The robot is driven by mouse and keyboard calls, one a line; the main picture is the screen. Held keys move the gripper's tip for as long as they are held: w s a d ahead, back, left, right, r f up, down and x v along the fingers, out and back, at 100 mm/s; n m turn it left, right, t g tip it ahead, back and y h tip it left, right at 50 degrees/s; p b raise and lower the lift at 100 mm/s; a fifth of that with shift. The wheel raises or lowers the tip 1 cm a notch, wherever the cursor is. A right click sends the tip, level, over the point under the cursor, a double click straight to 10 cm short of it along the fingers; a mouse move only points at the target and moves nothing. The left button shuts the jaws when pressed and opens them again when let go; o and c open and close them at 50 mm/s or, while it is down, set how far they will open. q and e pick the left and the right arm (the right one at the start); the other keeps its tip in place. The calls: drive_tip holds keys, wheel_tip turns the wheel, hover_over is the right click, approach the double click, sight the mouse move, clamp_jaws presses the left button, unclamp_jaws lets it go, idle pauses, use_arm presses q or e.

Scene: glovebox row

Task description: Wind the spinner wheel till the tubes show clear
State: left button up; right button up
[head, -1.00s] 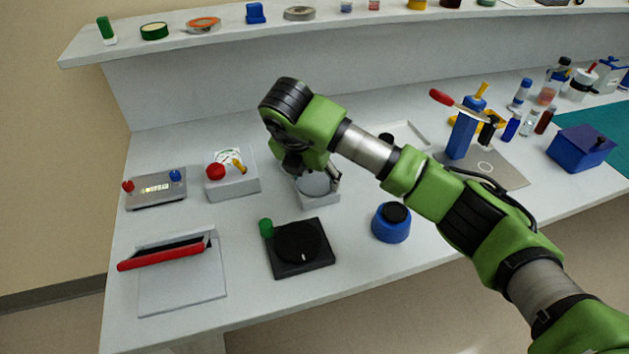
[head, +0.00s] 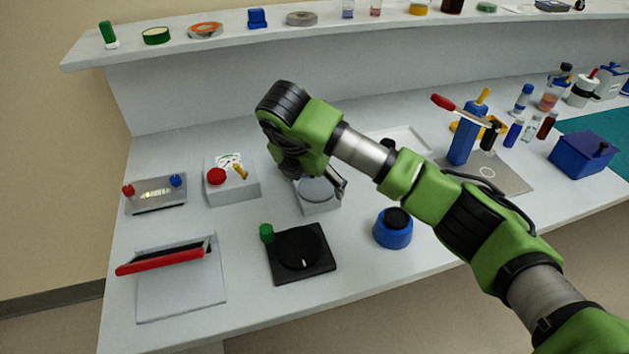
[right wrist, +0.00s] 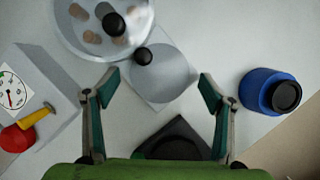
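A pale round wheel (head: 316,188) sits on a light grey base below my right gripper (head: 320,180) in the head view, partly hidden by it. The right wrist view shows the wheel (right wrist: 168,75) between and beyond the fingers, with a black knob at its upper left edge. Above it in that view, cut by the frame edge, is a clear-rimmed round part (right wrist: 80,38) with several brownish patches and another black knob; I cannot tell whether these patches are tubes. My right gripper (right wrist: 160,80) is open and empty, fingers apart. My left gripper is not in view.
A gauge box (head: 232,186) with a red button stands left of the wheel. A black turntable (head: 300,254) with a green knob is in front, and a blue jar (head: 393,232) is to the right. A red-edged tilted panel (head: 165,261) lies front left.

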drive_tip(key=v, duration=1.2)
idle(0.6)
